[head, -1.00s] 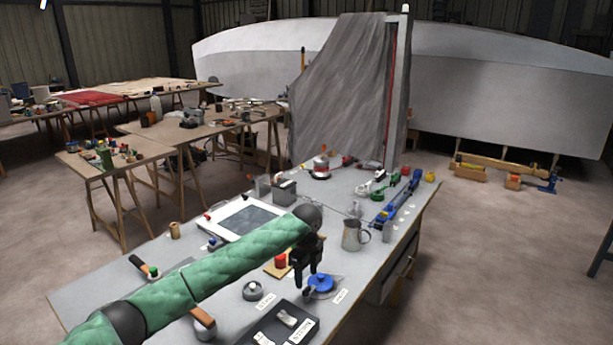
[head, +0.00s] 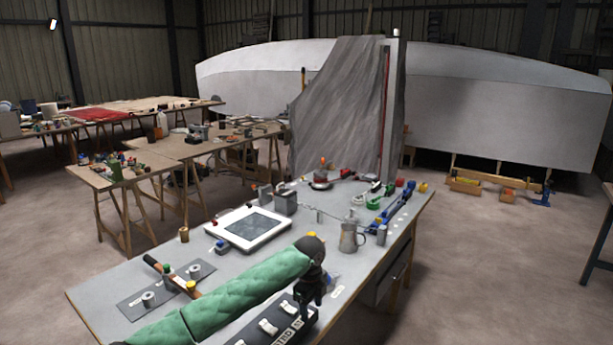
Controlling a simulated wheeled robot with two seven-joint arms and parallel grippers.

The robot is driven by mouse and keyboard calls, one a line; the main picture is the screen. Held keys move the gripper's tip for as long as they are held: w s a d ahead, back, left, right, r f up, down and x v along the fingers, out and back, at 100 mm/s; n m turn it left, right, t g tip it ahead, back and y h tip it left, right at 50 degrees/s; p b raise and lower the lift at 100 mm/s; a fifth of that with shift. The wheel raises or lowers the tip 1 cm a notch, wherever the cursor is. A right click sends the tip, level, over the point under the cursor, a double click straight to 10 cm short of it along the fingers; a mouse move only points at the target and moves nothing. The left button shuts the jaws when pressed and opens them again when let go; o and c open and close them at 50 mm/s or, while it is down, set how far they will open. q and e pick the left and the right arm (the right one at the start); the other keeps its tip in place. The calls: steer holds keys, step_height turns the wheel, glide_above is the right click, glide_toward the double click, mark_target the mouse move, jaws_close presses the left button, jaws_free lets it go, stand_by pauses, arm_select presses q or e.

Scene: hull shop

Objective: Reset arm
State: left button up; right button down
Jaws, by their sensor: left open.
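My left arm, in a green quilted sleeve, reaches in from the lower left over the grey workbench (head: 215,205). My left gripper (head: 308,298) is black, points down and is open, with nothing seen between its fingers. It shows in front of the far end of a black tray (head: 242,341) with white pieces and labels; I cannot tell its exact height. A small blue item (head: 333,274) shows just behind it, partly hidden. My right gripper is not in view.
A metal jug (head: 349,238) stands beyond the gripper. A white-framed panel (head: 248,228) lies behind the arm. A dark plate (head: 150,301) with metal cylinders lies at left. A blue clamp-like tool (head: 390,212) lies at the right edge. Open floor lies right of the bench.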

arm_select(q)
steer(key=s+d+f+n+t+h, duration=0.15)
steer(key=s+f+n, duration=0.3)
steer(key=s, duration=0.65)
steer(key=s+f+n+h, duration=0.2)
steer(key=s+f+n, duration=0.3)
steer(key=s, duration=0.6)
steer(key=s+a+f+n+t+y, duration=0.2)
steer(key=s+a+n+y, duration=0.2)
steer(key=s+a+n, duration=1.55)
steer(key=s+f+m, duration=0.2)
steer(key=s+f, duration=0.2)
steer(key=f, duration=0.9)
steer(key=s+a+f+m+g, duration=0.1)
steer(key=s+f+m, duration=0.1)
steer(key=f, duration=1.2)
steer(key=s+f+m+g, duration=0.1)
steer(key=s+f, duration=0.4)
steer(key=f, duration=0.9)
steer(key=shift+s+a+f+m+h, duration=0.15)
steer(key=shift+s+a+m+h, duration=0.2)
steer(key=shift+m, duration=0.25)
